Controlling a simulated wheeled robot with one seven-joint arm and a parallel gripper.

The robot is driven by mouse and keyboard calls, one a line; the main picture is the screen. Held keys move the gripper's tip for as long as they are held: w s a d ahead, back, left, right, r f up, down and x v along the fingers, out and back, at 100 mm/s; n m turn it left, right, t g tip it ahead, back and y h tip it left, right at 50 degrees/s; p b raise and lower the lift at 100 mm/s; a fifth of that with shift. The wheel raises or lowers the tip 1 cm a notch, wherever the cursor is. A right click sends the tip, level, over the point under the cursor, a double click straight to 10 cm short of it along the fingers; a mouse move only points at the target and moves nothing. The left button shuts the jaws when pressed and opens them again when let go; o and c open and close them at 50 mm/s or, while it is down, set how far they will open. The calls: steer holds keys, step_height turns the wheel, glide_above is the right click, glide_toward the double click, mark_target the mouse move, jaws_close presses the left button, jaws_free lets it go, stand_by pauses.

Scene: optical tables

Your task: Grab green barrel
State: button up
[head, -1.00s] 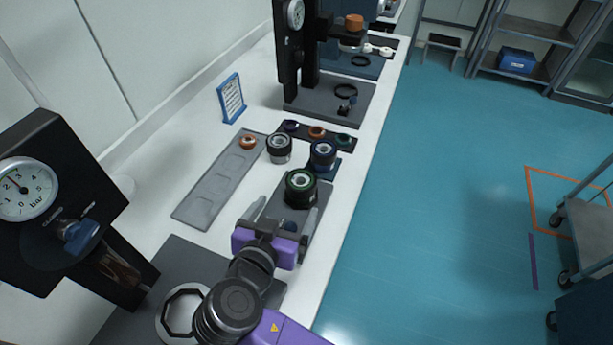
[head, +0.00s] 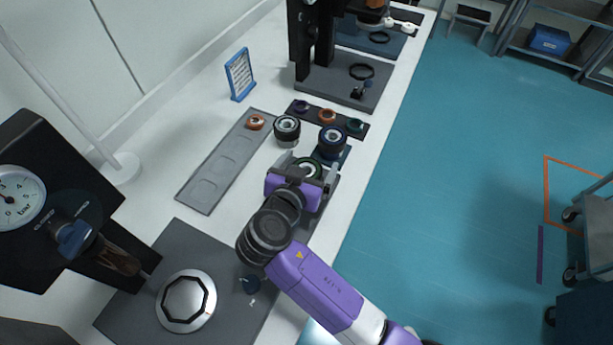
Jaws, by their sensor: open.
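The green barrel (head: 309,166) is a dark cylinder with a green ring and a pale centre. It stands on a dark mat on the white bench, mostly hidden behind my purple gripper. My gripper (head: 307,171) is open, with one finger on the left of the barrel and one on the right. I cannot tell whether the fingers touch it.
A blue-ringed barrel (head: 332,141) stands just beyond, and a black-and-white barrel (head: 287,130) is to its left. A gauge press (head: 60,215) stands at the near left. The bench's right edge is close.

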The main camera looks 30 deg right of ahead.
steer(key=shift+w+d+f, duration=0.2)
steer(key=shift+w+d, duration=0.05)
steer(key=c, duration=1.6)
steer(key=shift+r, duration=0.1)
